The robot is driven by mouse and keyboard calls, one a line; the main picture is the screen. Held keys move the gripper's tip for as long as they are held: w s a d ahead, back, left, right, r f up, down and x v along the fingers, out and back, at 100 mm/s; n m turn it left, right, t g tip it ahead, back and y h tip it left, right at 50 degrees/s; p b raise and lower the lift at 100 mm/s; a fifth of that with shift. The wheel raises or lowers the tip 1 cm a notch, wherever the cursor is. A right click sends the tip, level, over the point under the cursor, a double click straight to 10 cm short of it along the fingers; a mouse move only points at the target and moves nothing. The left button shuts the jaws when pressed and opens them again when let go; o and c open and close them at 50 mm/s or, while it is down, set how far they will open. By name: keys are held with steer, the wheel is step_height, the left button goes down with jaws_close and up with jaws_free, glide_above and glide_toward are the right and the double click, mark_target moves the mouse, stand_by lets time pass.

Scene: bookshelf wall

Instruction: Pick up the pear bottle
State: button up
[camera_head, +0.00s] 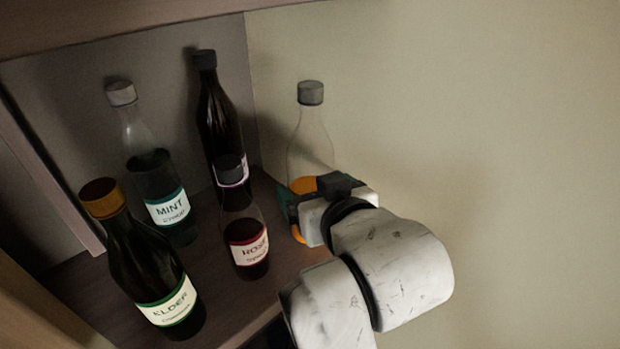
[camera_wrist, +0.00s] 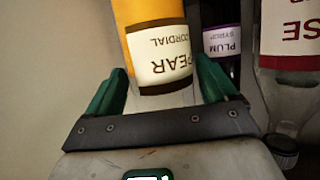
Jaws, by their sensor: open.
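The pear bottle (camera_head: 308,140) stands at the right end of the shelf in the head view, upright, with a grey cap, clear upper part and orange contents. Its lower part is hidden behind my gripper (camera_head: 299,212). In the wrist view, which looks upside down, the pear bottle (camera_wrist: 158,48) shows its orange contents and white PEAR CORDIAL label. The green fingers of my gripper (camera_wrist: 160,88) are open, one on each side of the bottle near the label. Whether they touch the glass I cannot tell.
A rose bottle (camera_head: 242,225) stands close left of my gripper, with a dark plum bottle (camera_head: 216,120) behind it. The mint bottle (camera_head: 150,170) and elder bottle (camera_head: 150,265) stand further left. A shelf board (camera_head: 120,20) runs overhead; a plain wall (camera_head: 500,120) is at right.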

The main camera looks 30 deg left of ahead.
steer(key=shift+x, duration=0.95)
steer(key=c, duration=1.3)
steer(key=shift+r, duration=0.1)
